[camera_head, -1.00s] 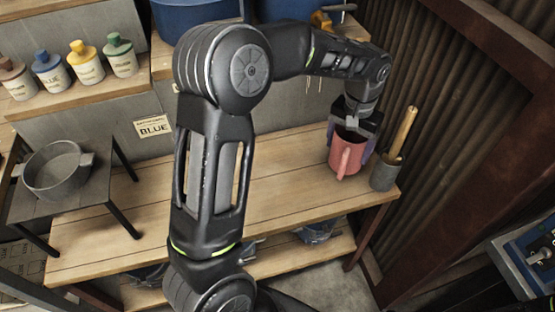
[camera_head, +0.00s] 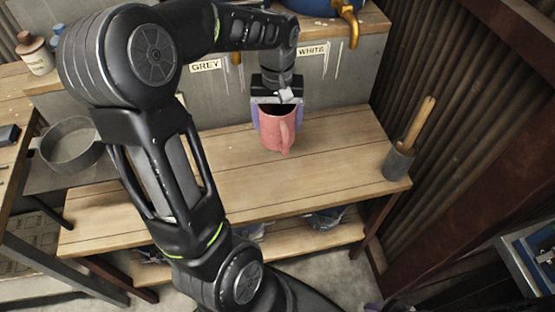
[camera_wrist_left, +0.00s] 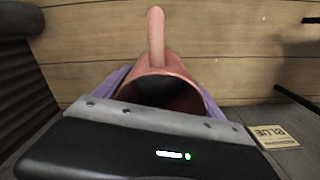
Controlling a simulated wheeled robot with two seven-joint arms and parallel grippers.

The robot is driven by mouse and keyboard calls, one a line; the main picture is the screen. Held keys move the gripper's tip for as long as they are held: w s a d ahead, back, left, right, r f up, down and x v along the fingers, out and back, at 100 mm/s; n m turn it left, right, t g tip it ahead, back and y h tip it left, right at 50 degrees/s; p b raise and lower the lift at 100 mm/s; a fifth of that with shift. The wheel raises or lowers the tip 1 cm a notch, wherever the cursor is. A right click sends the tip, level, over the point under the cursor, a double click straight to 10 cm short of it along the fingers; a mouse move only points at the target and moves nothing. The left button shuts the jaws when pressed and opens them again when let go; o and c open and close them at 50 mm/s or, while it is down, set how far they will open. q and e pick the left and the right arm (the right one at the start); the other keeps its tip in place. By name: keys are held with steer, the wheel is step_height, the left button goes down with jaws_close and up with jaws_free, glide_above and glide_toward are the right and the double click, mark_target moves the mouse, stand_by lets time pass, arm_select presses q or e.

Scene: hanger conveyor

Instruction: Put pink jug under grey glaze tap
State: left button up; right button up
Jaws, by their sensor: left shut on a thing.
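The pink jug (camera_head: 275,130) is held upright by my left gripper (camera_head: 279,112), its purple fingers on either side of the jug. It is over the middle-back of the wooden bench, and I cannot tell if its base touches the wood. The handle faces the front. In the left wrist view the jug (camera_wrist_left: 166,88) sits between the fingers, its mouth showing dark. The GREY label (camera_head: 205,65) is on the back panel left of the jug. A small brass tap (camera_head: 236,58) beside it is partly hidden by my arm. My right gripper does not show.
The WHITE label (camera_head: 312,48) and a larger brass tap (camera_head: 347,14) are up right of the jug. A grey pot with a wooden-handled tool (camera_head: 399,160) stands at the bench's right end. A grey pan (camera_head: 74,146) is at left. The bench front is clear.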

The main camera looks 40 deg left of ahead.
mark_target(278, 137)
arm_select(q)
steer(key=shift+f, duration=3.15)
steer(key=shift+f, duration=1.85)
steer(key=shift+f, duration=0.15)
steer(key=o, duration=1.7)
